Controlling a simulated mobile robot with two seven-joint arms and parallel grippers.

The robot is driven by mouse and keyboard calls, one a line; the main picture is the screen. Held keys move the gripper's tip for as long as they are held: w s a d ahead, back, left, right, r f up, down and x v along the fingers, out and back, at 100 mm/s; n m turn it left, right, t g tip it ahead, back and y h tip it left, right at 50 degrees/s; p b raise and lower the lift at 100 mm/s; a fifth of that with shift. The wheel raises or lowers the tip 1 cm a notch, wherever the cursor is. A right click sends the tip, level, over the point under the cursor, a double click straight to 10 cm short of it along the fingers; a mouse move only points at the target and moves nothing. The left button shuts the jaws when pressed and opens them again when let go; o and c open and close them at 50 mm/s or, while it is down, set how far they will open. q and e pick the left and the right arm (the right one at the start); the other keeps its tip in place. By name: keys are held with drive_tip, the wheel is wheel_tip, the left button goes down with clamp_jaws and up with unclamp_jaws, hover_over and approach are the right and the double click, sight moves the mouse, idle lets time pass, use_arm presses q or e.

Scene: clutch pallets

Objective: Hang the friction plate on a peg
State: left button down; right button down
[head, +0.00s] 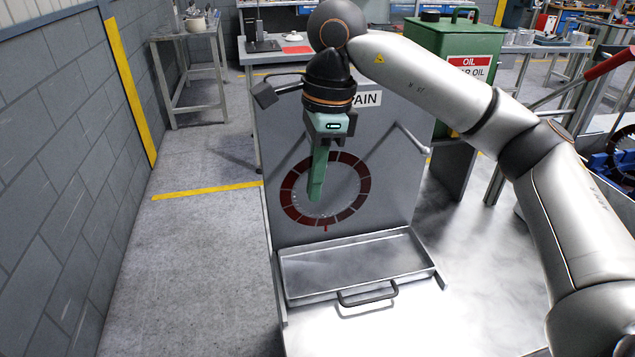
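The friction plate (357,192), a dark red segmented ring with a toothed inner edge, is upright in front of the grey back panel (390,205). My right gripper (315,197) points down, its green fingers crossing the ring's upper left part and ending over its open middle. The fingers overlap in this view, so I cannot tell whether they grip the plate. Whether a peg supports the ring is also hidden. A bare grey peg (413,141) sticks out at the panel's right side. My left gripper is not in view.
A shallow metal tray (355,237) with a black handle (367,295) sits below the panel. A green oil bin (455,45) stands behind at right. Another toothed disc (624,145) shows at the right edge. The floor left of the stand is clear up to a block wall.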

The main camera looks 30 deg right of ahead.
use_arm(q)
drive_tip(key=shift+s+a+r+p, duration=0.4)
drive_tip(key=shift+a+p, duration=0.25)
drive_tip(key=shift+p, duration=0.25)
use_arm(e)
drive_tip(key=w+d+f, duration=0.1)
drive_tip(key=w, duration=0.5)
drive_tip(key=shift+d+f, duration=0.2)
drive_tip(key=shift+d, duration=0.15)
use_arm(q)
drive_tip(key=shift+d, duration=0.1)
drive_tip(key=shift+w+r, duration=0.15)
use_arm(e)
drive_tip(key=c, duration=1)
unclamp_jaws()
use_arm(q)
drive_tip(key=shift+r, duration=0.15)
use_arm(e)
drive_tip(key=shift+r, duration=0.1)
